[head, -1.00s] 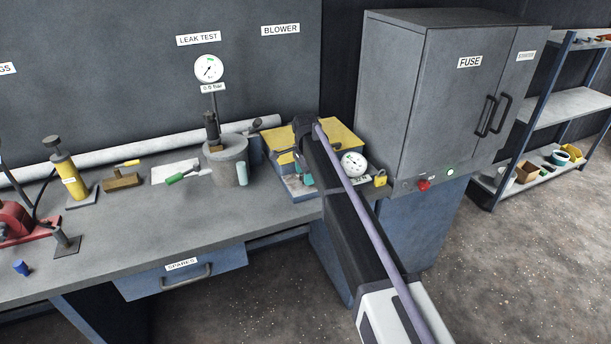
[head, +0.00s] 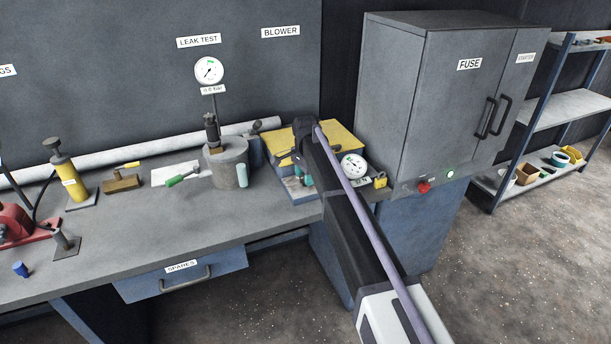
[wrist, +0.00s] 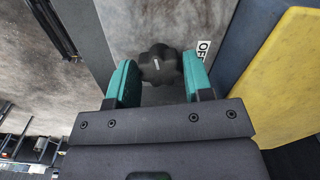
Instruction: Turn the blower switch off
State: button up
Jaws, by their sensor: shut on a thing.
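The blower switch shows in the wrist view as a dark lobed knob (wrist: 157,66) with a short pale mark on its face. My gripper (wrist: 160,60) has its two teal fingers on either side of the knob, shut on it. A white label (wrist: 203,49) beside the knob reads "OF", the rest being cut off by a finger. In the head view the knob is hidden behind my arm, at the yellow-topped unit (head: 336,137) below the BLOWER sign (head: 281,32).
A round gauge (head: 354,165) and a yellow padlock (head: 380,180) sit just right of my arm. The leak test pot (head: 226,165) stands to the left. The grey fuse cabinet (head: 405,100) rises on the right. The bench front is mostly clear.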

jog(key=n, duration=0.4)
jog(key=shift+n, duration=0.3)
jog(key=n, duration=0.3)
jog(key=shift+n, duration=0.3)
jog(key=n, duration=0.3)
jog(key=shift+n, duration=2.3)
jog(key=o, duration=0.9)
notch_tip(320, 180, up, 11)
jog(key=p, duration=1)
jog(key=shift+f+p, duration=0.1)
jog(key=shift+p, duration=0.3)
